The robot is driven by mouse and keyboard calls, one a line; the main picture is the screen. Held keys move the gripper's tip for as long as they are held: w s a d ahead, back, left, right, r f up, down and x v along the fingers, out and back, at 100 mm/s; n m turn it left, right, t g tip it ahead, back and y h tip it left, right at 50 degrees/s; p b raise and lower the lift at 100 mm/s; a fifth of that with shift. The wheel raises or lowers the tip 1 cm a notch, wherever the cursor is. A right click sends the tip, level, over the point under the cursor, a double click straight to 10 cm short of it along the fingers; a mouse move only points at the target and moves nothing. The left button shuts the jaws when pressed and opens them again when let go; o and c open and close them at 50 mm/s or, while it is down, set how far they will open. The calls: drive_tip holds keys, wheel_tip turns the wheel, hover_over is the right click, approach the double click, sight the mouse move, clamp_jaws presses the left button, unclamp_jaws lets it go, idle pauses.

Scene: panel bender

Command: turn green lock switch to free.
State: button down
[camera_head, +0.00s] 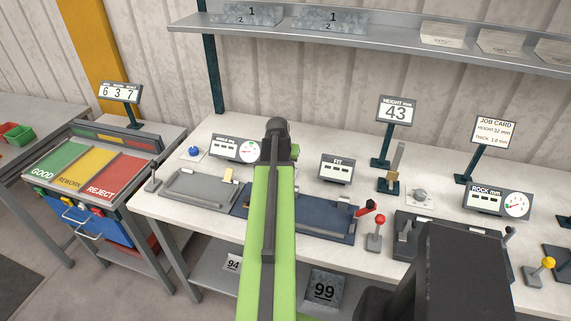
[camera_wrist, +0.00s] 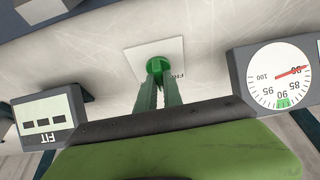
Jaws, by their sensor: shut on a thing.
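The green lock switch (camera_wrist: 158,66) is a round green knob on a white plate (camera_wrist: 142,54), in the upper middle of the wrist view. Part of a dark label, seen upside down and starting with "FR", shows on the plate to the knob's right. My gripper (camera_wrist: 158,88) reaches the knob with its two green fingers close together, shut on it. The fingers hide the near part of the knob, so I cannot tell which way it points. In the head view my green arm covers most of this spot, and the fingertips are hidden.
The FIT display (camera_head: 337,169) stands right of my arm, and a dial gauge box (camera_head: 235,148) stands left. A blue fixture (camera_head: 318,218) with a red-handled lever (camera_head: 366,209) lies in front. A shelf (camera_head: 370,48) runs above the bench.

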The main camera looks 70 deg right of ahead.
drive_tip(key=n+t, duration=0.1)
drive_tip(key=n, duration=0.2)
drive_tip(key=n+t+y, duration=0.1)
drive_tip(key=n, duration=0.2)
drive_tip(key=shift+s+d+n, duration=0.1)
drive_tip(key=shift+s+n, duration=0.1)
drive_tip(key=shift+n, duration=0.2)
idle(0.4)
drive_tip(key=c, duration=1.5)
unclamp_jaws()
drive_tip(key=p+v, duration=1)
drive_tip(key=v, duration=0.1)
drive_tip(key=p+v, duration=0.6)
drive_tip(key=shift+s+r, duration=0.15)
drive_tip(key=shift+s, duration=0.2)
